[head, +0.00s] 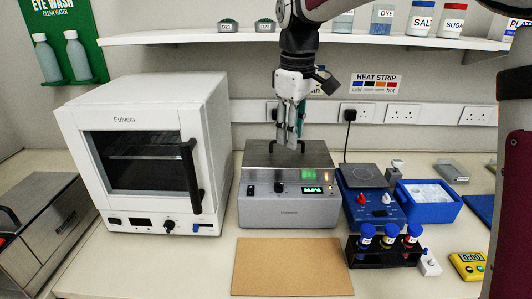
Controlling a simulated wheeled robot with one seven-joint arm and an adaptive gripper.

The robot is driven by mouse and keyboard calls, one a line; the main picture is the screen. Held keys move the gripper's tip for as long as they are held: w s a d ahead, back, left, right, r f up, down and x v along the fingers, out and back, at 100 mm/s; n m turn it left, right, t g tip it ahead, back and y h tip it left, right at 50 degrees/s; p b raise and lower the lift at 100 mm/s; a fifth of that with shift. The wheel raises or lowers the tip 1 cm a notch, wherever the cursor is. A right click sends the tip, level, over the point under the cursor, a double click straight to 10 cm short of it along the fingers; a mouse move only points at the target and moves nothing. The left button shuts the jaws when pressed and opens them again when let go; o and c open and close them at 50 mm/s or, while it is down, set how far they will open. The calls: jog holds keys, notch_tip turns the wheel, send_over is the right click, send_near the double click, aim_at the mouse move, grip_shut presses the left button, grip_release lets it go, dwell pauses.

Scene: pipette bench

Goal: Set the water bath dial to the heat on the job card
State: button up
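The water bath (288,210) is a silver-grey box at the middle of the bench, with a steel lid (255,158) on it. Its front has a small black dial (278,188), a green-lit display (312,190) with digits too small to read surely, and a small switch at the left. My gripper (290,143) points down over the lid, above and behind the dial and apart from it. Its fingers overlap the dark lid handle in this view; I cannot tell whether they touch it or how far they are open. I cannot make out a job card.
A white oven (145,210) stands close at the left. A blue hotplate (370,203), a tube rack (384,250) and a blue tray (430,212) crowd the right. A bare brown mat (292,267) lies in front. A shelf (190,37) and heat strip sign (376,84) are behind.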

jog(key=n+g+p, duration=0.1)
send_over(279, 187)
notch_tip(279, 187, down, 4)
jog(key=f+p, duration=0.1)
jog(key=f, duration=0.3)
jog(key=f+p, duration=0.1)
jog(key=f, duration=0.4)
jog(key=f+p, duration=0.1)
jog(key=f, duration=0.3)
jog(key=shift+w+f, duration=0.3)
grip_shut()
